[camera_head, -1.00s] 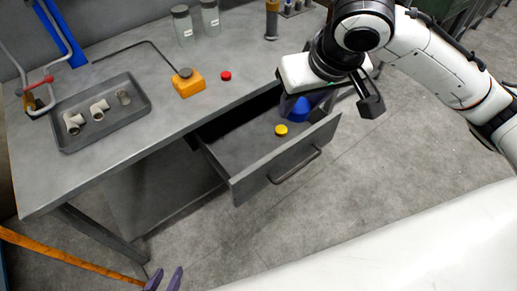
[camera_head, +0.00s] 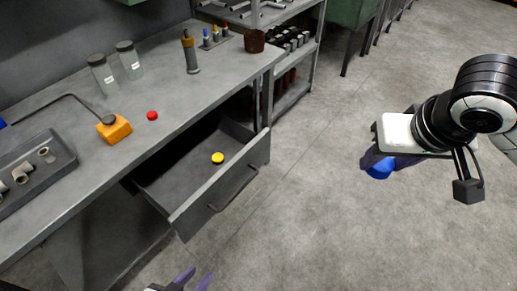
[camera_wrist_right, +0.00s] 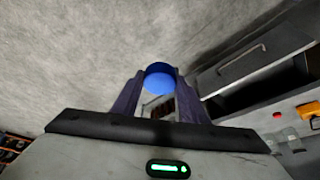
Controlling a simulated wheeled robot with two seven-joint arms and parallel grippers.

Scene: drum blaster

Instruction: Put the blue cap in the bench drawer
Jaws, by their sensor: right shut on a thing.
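The blue cap (camera_head: 380,171) is held between the purple fingers of my right gripper (camera_head: 392,163), out over the floor and well to the right of the drawer. In the right wrist view the blue cap (camera_wrist_right: 159,76) sits between the fingertips, touching both. The bench drawer (camera_head: 222,192) is pulled open, and its front also shows in the right wrist view (camera_wrist_right: 246,66). A yellow cap (camera_head: 218,158) lies inside it. My left gripper (camera_head: 193,281) shows only its fingertips at the bottom edge; they stand apart with nothing seen between them.
A red cap (camera_head: 152,115) and an orange block (camera_head: 114,129) stand on the bench above the drawer. A grey tray (camera_head: 62,150) with fittings is at the left. Two jars (camera_head: 103,75) stand farther back. The floor between drawer and right gripper is clear.

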